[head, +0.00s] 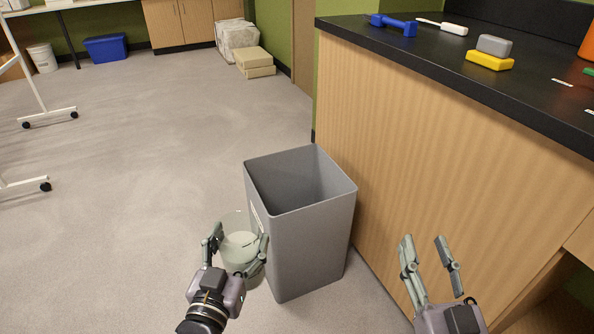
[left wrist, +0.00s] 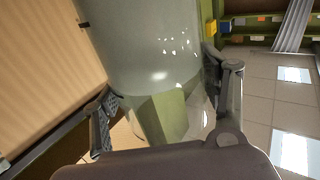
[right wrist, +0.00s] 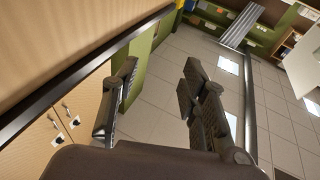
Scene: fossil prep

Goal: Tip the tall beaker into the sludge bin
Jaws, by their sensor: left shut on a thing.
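The sludge bin (head: 315,245) is a tall grey open-topped bin on the floor beside the wooden counter. The beaker (head: 238,222) is clear glass with a pale cloudy content, and it is held close to the bin's left side in the head view. It looks about upright there. My left gripper (head: 236,247) is shut on the beaker, with one finger on each side. The beaker (left wrist: 150,60) fills the middle of the left wrist view. My right gripper (head: 428,247) is open and empty in front of the counter; its parted fingers also show in the right wrist view (right wrist: 158,105).
The counter (head: 440,130) stands to the right of the bin. On its black top are a blue tool (head: 394,25), a white-handled brush (head: 443,26), a yellow block (head: 489,61) and a grey block (head: 494,45). The floor to the left is clear up to a white wheeled frame (head: 25,184).

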